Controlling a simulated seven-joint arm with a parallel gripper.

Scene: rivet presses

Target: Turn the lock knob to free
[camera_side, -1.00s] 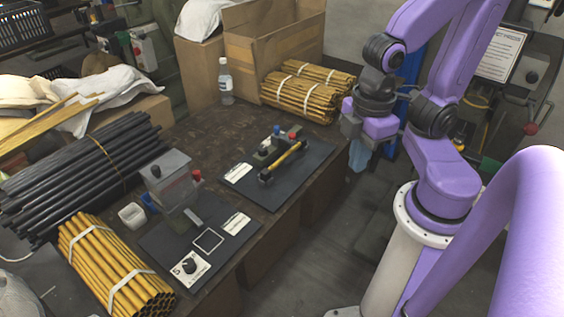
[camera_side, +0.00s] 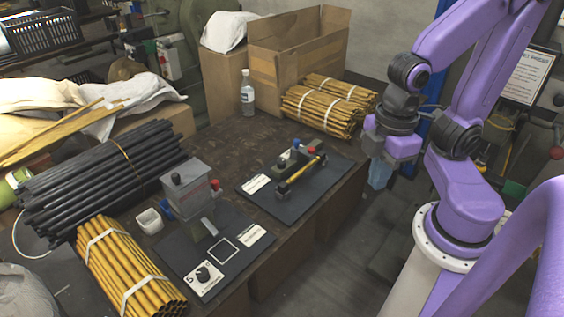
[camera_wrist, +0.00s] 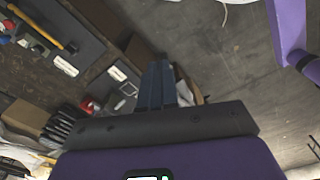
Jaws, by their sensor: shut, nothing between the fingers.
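A small black knob (camera_side: 203,272) sits on a white marked plate (camera_side: 210,287) at the front corner of the nearer press's dark mat. The marks are too small to read for sure. The nearer press (camera_side: 188,187) is a grey block with a black knob on top, a red part and a blue part. The farther press (camera_side: 298,165) has a yellow bar lever and stands on its own dark mat. My gripper (camera_side: 379,180) hangs past the table's right edge, far from the small knob. Its fingers are together and empty, also in the wrist view (camera_wrist: 158,85).
Bundles of yellow rods (camera_side: 125,270) and black rods (camera_side: 100,175) lie left of the nearer mat.

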